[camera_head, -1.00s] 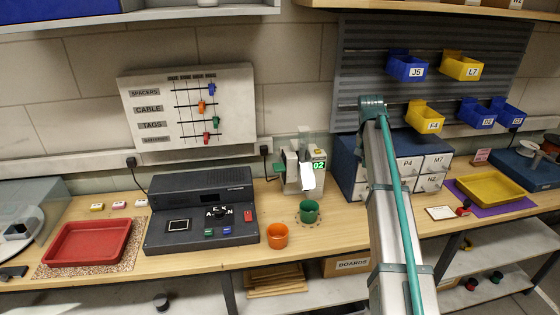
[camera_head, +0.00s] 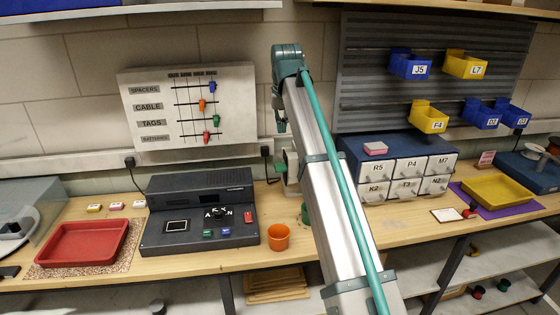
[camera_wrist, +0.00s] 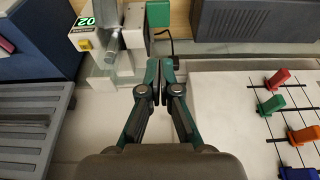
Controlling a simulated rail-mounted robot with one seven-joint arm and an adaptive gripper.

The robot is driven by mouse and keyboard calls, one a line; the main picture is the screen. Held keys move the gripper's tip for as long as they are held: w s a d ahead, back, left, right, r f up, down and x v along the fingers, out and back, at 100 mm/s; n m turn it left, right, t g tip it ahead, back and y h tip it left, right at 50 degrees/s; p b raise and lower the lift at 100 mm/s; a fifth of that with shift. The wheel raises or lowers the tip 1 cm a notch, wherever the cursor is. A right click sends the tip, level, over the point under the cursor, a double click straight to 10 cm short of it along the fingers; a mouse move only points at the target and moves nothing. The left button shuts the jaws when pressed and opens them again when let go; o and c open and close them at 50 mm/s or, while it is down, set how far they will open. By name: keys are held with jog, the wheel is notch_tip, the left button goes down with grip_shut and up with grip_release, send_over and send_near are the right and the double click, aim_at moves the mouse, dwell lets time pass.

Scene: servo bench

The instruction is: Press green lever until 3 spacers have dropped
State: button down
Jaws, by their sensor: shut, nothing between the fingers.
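The dispenser (camera_wrist: 115,48) stands at the upper left in the wrist view, with a green display (camera_wrist: 88,21) reading 02 and a yellow button. A green lever (camera_wrist: 158,13) sits at its side, at the top of that view. My gripper (camera_wrist: 160,66) is shut and empty, its fingertips apart from the lever. In the head view my gripper (camera_head: 281,127) is above the dispenser (camera_head: 291,168), most of which my arm hides. The green cup (camera_head: 305,213) below it is partly hidden. I cannot see any spacers.
A board with coloured sliders (camera_head: 190,110) is on the wall to the left. An orange cup (camera_head: 278,237) and a dark console (camera_head: 200,215) stand left of the green cup. Drawers (camera_head: 410,168) stand to the right. A red tray (camera_head: 82,243) is at far left.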

jog(key=shift+f, duration=0.1)
jog(key=p, duration=0.4)
send_near(280, 165)
jog(key=x, duration=0.5)
jog(key=shift+w+f, duration=0.1)
jog(key=shift+w, duration=0.05)
jog(key=shift+f, duration=0.8)
